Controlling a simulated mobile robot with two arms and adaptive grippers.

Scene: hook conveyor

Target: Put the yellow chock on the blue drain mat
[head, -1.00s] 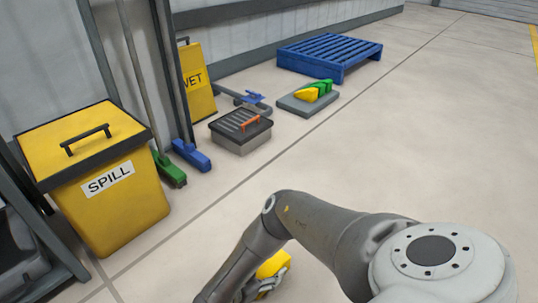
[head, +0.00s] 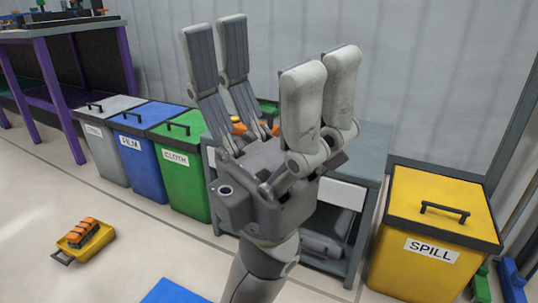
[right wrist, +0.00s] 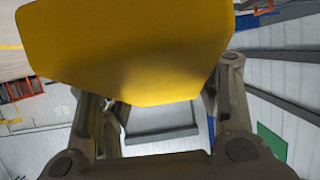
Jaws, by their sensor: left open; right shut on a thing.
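The yellow chock (right wrist: 130,45) fills the upper part of the right wrist view, large and close. My right gripper (right wrist: 165,95) is shut on it, with a finger at each side; the chock hides the fingertips. The right gripper is outside the head view. My left gripper (head: 268,60) is raised in the middle of the head view, fingers up, open and empty. A flat blue piece (head: 174,291) on the floor shows at the bottom edge of the head view, left of my left arm. It looks like the blue drain mat, but most of it is cut off.
Grey, blue and green (head: 180,160) lidded bins line the wall. A grey bench (head: 368,150) stands behind my left gripper, beside the yellow spill bin (head: 432,235). A yellow tray (head: 84,234) with an orange-black item lies on the floor at left. Floor around it is clear.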

